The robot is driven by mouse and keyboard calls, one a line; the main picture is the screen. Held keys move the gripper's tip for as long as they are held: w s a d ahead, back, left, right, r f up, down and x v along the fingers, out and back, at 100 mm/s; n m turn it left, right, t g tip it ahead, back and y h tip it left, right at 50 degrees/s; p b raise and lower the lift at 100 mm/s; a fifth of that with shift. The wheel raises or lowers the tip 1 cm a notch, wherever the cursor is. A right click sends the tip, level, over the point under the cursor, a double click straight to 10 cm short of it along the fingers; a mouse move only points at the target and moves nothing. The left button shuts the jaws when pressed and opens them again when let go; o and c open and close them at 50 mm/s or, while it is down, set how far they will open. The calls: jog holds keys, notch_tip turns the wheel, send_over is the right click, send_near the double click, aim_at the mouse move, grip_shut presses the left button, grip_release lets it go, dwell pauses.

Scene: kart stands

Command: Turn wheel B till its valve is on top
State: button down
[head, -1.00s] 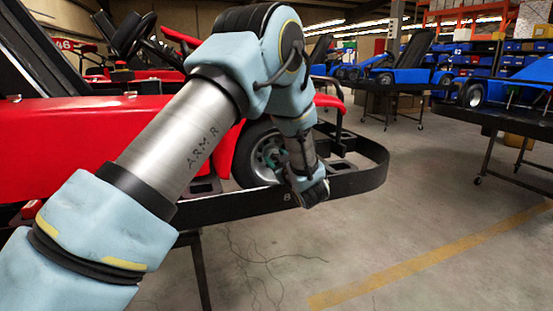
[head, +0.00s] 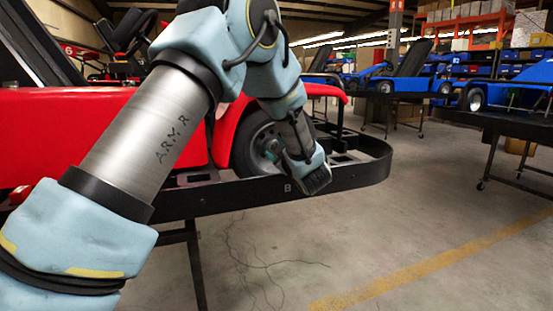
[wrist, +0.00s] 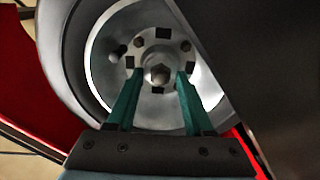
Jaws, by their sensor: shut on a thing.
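Wheel B (head: 243,147) is the black-tyred front wheel of the red kart, behind the black bumper rail marked B (head: 288,188). In the wrist view its grey rim (wrist: 98,62) and round hub fill the middle. My gripper (wrist: 159,76) has its two green fingers on either side of the central hub nut (wrist: 158,73), shut on the hub. My gripper (head: 271,152) also shows small at the wheel in the head view, partly hidden by my wrist.
The black bumper rail (head: 365,172) curves around the kart's front, close to my wrist; a dark plate (wrist: 270,60) fills the wrist view's right side. The red bodywork (head: 70,130) lies behind my arm. Blue karts (head: 400,78) stand farther back.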

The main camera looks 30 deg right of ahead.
jog(key=shift+f, duration=0.1)
jog(key=c, duration=0.7)
grip_release()
jog(key=shift+o, duration=0.2)
jog(key=s+a+b, duration=0.1)
jog(key=s, duration=0.9)
jog(key=shift+s+a, duration=0.2)
jog(key=shift+s, duration=0.2)
